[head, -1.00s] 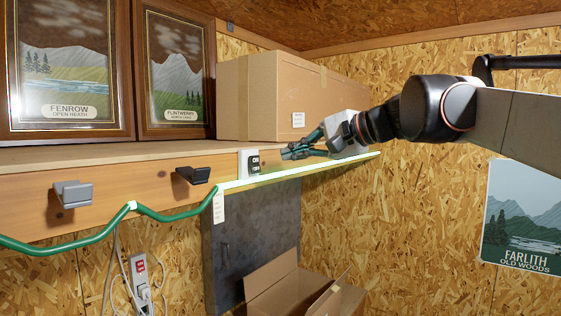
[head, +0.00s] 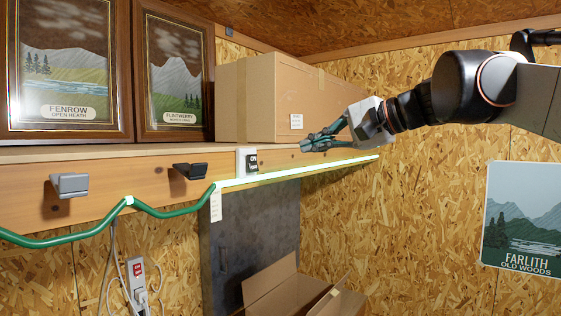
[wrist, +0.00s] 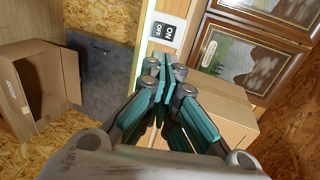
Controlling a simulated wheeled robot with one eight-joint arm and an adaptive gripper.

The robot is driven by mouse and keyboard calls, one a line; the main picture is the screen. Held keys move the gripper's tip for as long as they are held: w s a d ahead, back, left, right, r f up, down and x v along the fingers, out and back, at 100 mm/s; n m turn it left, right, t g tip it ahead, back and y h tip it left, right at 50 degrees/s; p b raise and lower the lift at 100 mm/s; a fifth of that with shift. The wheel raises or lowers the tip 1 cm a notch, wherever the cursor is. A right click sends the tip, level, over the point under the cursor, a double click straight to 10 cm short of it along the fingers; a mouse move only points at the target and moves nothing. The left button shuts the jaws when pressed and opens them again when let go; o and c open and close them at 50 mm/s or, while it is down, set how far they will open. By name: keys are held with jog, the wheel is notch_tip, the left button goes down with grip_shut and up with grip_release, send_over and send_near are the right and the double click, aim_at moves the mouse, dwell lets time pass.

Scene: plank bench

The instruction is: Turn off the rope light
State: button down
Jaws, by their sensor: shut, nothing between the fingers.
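The rope light (head: 300,171) runs along the shelf's front edge; its straight right part glows pale white-green, while its draped left part (head: 60,241) is plain green. A white switch with a black ON/OFF face (head: 251,162) is on the shelf front, just above the rope light. It also shows in the wrist view (wrist: 165,33), beyond my fingertips; I cannot tell which way it is set. My gripper (head: 306,146), with teal fingers, is shut and empty. It is right of the switch and apart from it, in front of the shelf edge.
A closed cardboard box (head: 262,98) and two framed pictures (head: 172,80) stand on the shelf. Grey and black hooks (head: 70,185) stick out from its front. An open box (head: 290,290) is below. A power strip (head: 137,272) with red switches hangs lower left.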

jog(key=shift+s+d+f+b, duration=0.15)
jog(key=shift+d+f+b, duration=0.15)
jog(key=shift+b, duration=0.3)
jog(key=shift+a, duration=0.15)
jog(key=p, duration=0.3)
send_near(253, 163)
jog(key=w+a+f, duration=0.3)
jog(key=w+a, duration=0.1)
jog(key=w, duration=0.1)
jog(key=shift+d+f, duration=0.1)
jog(key=shift+w, duration=0.1)
